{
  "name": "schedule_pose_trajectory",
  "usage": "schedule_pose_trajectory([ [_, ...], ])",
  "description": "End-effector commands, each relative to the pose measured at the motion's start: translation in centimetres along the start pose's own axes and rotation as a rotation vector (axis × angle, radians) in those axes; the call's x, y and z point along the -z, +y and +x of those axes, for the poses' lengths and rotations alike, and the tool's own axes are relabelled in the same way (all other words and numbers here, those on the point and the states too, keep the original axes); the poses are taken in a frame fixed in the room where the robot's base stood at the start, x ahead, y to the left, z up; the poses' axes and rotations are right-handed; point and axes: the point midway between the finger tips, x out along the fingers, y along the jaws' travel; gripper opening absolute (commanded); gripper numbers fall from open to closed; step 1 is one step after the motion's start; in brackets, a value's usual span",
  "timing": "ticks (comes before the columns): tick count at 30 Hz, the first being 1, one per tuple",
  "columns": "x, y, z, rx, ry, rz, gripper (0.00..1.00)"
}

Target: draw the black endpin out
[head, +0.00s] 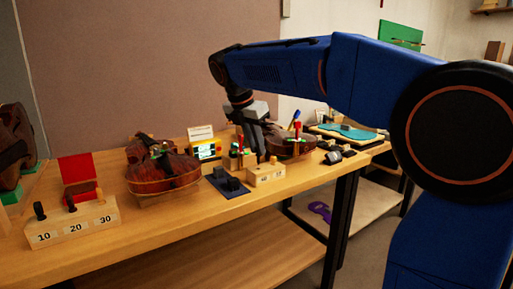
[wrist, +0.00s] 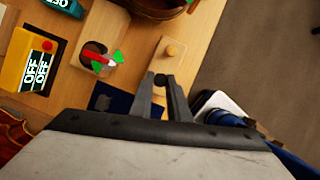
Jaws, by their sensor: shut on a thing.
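My gripper (wrist: 161,90) is shut on a small black piece (wrist: 161,79), which looks like the black endpin, seen between the fingertips in the wrist view. In the head view my gripper (head: 258,150) points down over the bench, and its fingertips are hard to make out there. A small wooden block (head: 266,176) stands just in front of it; a wooden block with a round pale knob (wrist: 172,50) also shows in the wrist view beyond the fingertips. I cannot tell whether the endpin still touches a hole or holder below it.
A violin body (head: 163,175) lies left on the bench, another (head: 291,148) behind right. A dark blue mat (head: 220,180) and a yellow box with a screen (head: 206,150) stand close by.

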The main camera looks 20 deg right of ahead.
Motion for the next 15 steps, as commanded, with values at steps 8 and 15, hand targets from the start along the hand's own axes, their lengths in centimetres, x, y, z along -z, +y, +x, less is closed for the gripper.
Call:
schedule_pose_trajectory([
  [8, -0.1, 0.0, -0.3, 0.0, 0.0, 0.0, 0.0],
  [15, -0.7, 0.0, -1.7, -0.001, 0.0, 0.0, 0.0],
])
